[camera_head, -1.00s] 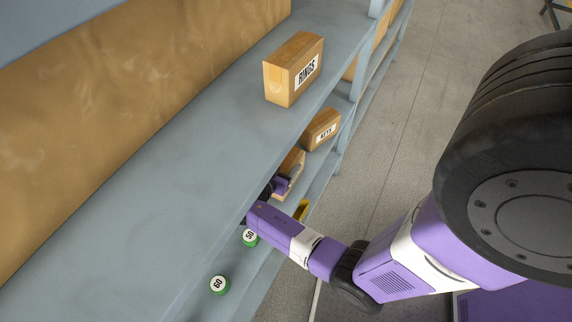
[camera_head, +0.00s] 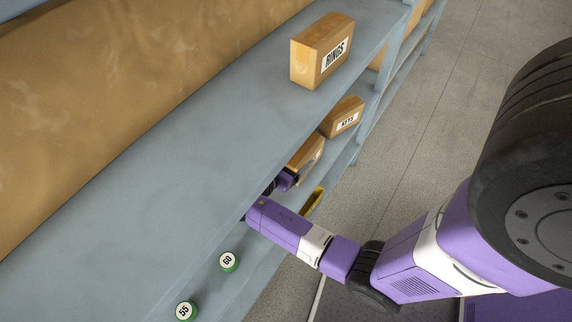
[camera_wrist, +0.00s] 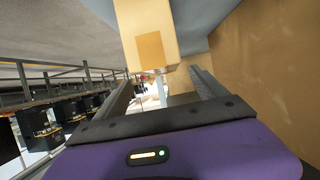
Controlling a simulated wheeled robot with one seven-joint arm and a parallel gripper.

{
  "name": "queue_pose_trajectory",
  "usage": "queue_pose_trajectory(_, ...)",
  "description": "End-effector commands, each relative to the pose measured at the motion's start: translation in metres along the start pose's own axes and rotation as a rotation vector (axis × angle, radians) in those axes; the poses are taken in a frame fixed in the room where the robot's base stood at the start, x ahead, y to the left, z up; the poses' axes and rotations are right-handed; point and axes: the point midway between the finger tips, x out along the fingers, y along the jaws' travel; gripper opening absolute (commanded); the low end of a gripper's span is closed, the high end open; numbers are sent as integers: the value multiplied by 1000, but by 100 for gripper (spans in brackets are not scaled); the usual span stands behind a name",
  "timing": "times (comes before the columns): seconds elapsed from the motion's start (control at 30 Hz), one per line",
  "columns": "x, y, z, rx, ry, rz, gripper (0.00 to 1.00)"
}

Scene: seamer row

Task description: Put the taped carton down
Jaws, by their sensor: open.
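The carton nearest my gripper (camera_head: 308,154) is plain brown and stands on the lower shelf, just beyond my gripper. In the wrist view its near face (camera_wrist: 148,45) carries a darker tan patch, which looks like tape. My gripper (camera_head: 289,180) is open and reaches under the upper shelf from the aisle side. In the wrist view its two fingers (camera_wrist: 160,82) are spread, with the carton's end ahead near their tips. I cannot tell whether a finger still touches it. The upper shelf partly hides the gripper and the carton in the head view.
A carton marked KEYS (camera_head: 343,118) stands farther along the lower shelf. A carton marked RINGS (camera_head: 321,50) stands on the upper shelf (camera_head: 190,140). A yellow item (camera_head: 313,200) lies at the shelf's edge.

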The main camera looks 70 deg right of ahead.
Motion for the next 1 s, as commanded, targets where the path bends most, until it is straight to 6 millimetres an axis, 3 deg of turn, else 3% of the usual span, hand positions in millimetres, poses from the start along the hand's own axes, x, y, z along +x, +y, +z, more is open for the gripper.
queue_pose_trajectory(0.1, -22, -1, 2, 1, -1, -3, 82)
queue_pose_trajectory(0.33, -46, 0, 1, 0, 0, 0, 82)
queue_pose_trajectory(1.0, -50, 0, 0, -1, 0, 1, 82)
